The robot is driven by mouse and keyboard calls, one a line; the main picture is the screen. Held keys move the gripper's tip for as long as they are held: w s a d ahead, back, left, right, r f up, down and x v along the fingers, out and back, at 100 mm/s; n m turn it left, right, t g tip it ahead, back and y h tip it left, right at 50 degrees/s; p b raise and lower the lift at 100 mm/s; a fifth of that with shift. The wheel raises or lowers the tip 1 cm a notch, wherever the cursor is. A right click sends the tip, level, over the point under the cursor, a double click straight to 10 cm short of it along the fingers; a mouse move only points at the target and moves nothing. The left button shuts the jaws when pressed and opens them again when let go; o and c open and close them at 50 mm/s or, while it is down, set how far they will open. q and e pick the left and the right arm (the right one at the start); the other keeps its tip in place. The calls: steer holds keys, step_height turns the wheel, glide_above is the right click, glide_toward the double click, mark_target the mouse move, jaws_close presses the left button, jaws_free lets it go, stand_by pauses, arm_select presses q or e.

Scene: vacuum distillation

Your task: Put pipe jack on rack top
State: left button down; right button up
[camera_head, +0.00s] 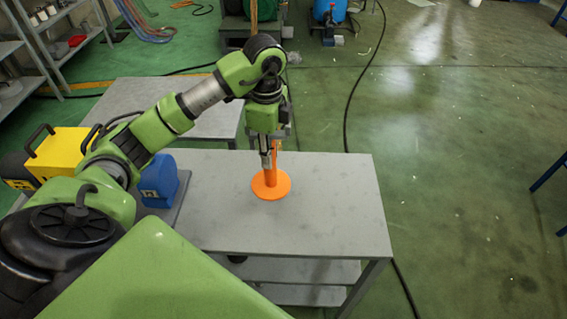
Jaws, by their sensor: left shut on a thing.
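The pipe jack is an orange piece with a round flat base (271,185) and an upright post. It is upright at the grey rack top (330,200), near the middle of the surface. I cannot tell whether its base touches the top or is just above it. My left gripper (268,158) points down from above and is shut on the orange post. The gripper hides part of the post. My right gripper is not in view.
A blue and grey machine (160,181) and a yellow unit (62,152) stand at the left. A second grey table (150,100) is behind. Shelves (60,40) stand at the far left. The right half of the rack top is clear. A black cable (356,95) lies on the green floor.

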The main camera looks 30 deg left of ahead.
arm_select(q)
steer(key=p, duration=0.2)
glide_above(283, 176)
step_height(283, 176, down, 5)
steer(key=shift+w+f, duration=0.15)
steer(key=shift+f, duration=0.05)
steer(key=shift+f+p, duration=0.55)
steer(key=shift+f, duration=1.1)
steer(key=c, duration=1.8)
jaws_free()
steer(key=shift+f, duration=0.1)
steer(key=shift+o, duration=0.2)
